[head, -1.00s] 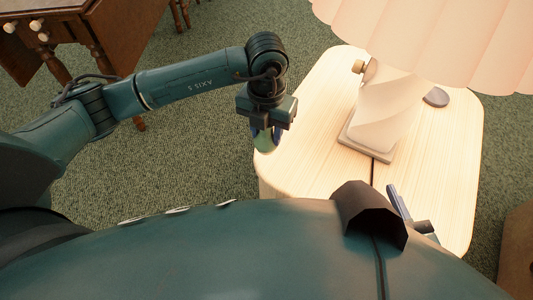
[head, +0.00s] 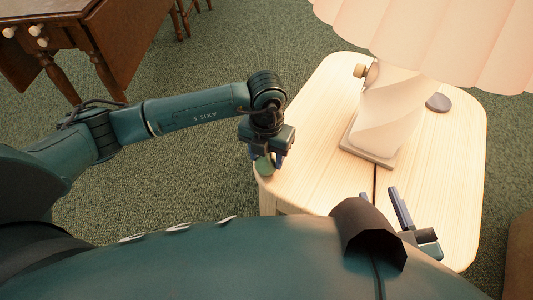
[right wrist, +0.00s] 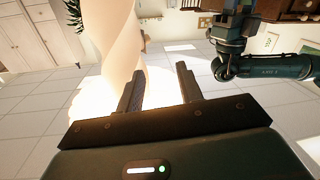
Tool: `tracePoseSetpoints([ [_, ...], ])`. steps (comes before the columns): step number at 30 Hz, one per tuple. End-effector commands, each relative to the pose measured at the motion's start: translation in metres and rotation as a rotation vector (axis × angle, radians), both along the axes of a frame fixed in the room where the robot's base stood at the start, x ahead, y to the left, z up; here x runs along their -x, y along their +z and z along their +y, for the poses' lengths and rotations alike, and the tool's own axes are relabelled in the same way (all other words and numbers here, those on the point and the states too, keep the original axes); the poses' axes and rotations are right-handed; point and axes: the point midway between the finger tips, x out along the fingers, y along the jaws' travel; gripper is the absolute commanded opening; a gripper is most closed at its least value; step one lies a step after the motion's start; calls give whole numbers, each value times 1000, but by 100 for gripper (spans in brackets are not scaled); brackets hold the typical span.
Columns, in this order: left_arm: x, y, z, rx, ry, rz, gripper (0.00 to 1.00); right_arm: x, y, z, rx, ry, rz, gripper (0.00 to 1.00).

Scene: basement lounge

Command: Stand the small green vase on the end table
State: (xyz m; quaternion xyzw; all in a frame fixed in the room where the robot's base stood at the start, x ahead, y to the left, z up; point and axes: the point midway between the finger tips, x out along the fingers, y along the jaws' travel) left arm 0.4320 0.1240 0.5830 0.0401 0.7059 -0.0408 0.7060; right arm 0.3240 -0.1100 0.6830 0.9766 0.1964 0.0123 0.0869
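The small green vase (head: 264,167) is at the left edge of the pale wooden end table (head: 310,150) in the head view. My left gripper (head: 266,156) is directly above and around it, pointing down. Its fingers look spread, with one on each side of the vase. The vase's upper part is partly hidden by the gripper, and I cannot tell for sure that its base touches the tabletop. My right gripper (head: 402,208) is low over the table's near right part. In the right wrist view its two fingers (right wrist: 159,84) are apart with nothing between them.
A lamp with a white twisted base (head: 385,115) and pink shade (head: 435,35) stands on the table. A dark grey round object (head: 438,102) lies beside it. A dark wooden table (head: 100,40) stands at the upper left. The tabletop left of the lamp is clear.

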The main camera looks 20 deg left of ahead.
Motion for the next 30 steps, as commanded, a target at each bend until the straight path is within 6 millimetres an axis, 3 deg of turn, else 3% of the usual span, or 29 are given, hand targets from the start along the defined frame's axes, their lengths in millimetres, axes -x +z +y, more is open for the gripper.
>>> tracePoseSetpoints([
  [3,0,0,0,0,0,0,57,0,0,0,0,0,0,36],
  [13,0,8,0,0,0,-1,57,0,1,0,4,-2,18,36],
  [24,-1,83,0,0,-1,-4,57,2,0,-7,11,-32,165,36],
  [30,0,113,0,0,0,-2,57,4,-1,-9,16,-37,218,36],
])
